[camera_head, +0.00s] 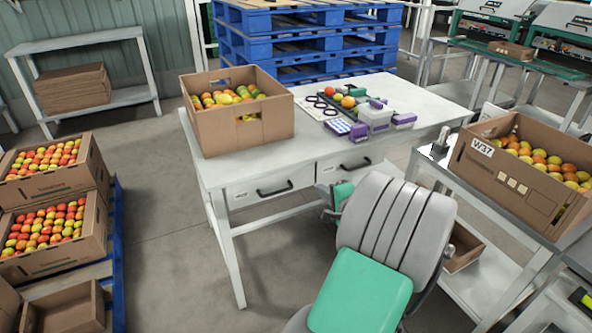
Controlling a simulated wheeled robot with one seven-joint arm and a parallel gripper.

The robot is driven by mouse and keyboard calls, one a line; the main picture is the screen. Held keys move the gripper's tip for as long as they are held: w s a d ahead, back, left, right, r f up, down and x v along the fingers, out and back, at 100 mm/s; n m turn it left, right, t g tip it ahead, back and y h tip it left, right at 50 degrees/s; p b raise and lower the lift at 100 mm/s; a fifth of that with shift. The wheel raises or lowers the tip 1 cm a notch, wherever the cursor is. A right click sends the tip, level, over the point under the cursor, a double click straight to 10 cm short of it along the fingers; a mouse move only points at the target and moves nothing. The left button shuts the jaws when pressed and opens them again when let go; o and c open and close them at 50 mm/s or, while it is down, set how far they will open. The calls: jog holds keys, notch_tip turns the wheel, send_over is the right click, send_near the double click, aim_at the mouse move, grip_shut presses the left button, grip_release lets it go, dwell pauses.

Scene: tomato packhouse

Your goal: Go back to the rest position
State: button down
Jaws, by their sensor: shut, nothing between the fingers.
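My arm (395,235) fills the lower middle of the head view, with grey-white covers and a green panel. A smaller green and grey part of my arm (343,194) shows just left of it, in front of the table's drawers. The fingers of my gripper cannot be made out; the large arm link hides what lies behind it. Nothing is seen held by the arm.
A white table (350,165) behind my arm carries a tomato box (225,130) and small tools. A side table (440,165) at right holds the W37 box (510,185). Tomato crates (50,245) stand at left. Floor (175,255) between is clear.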

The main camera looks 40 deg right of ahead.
jog(key=w+a+r+n+g+y+p, duration=0.25)
jog(key=a+r+n+p, duration=0.3)
jog(key=a, duration=0.45)
jog(key=w+a+r+n+g+y+p, duration=0.2)
jog(key=w+a+r+n+y+p, duration=0.25)
jog(key=a, duration=0.65)
jog(key=s+a+r+n+g+h+p, duration=0.1)
jog(key=s+a+r+n+g+p, duration=0.2)
jog(key=a, duration=0.6)
jog(key=s+a+r+n+g+h+p, duration=0.2)
jog(key=s+a+r+n+p, duration=0.6)
jog(key=s, duration=0.4)
notch_tip(320, 180, up, 2)
jog(key=shift+a+r+g+p, duration=0.1)
jog(key=shift+a+g+p, duration=0.4)
jog(key=shift+p, duration=0.35)
jog(key=shift+d, duration=0.1)
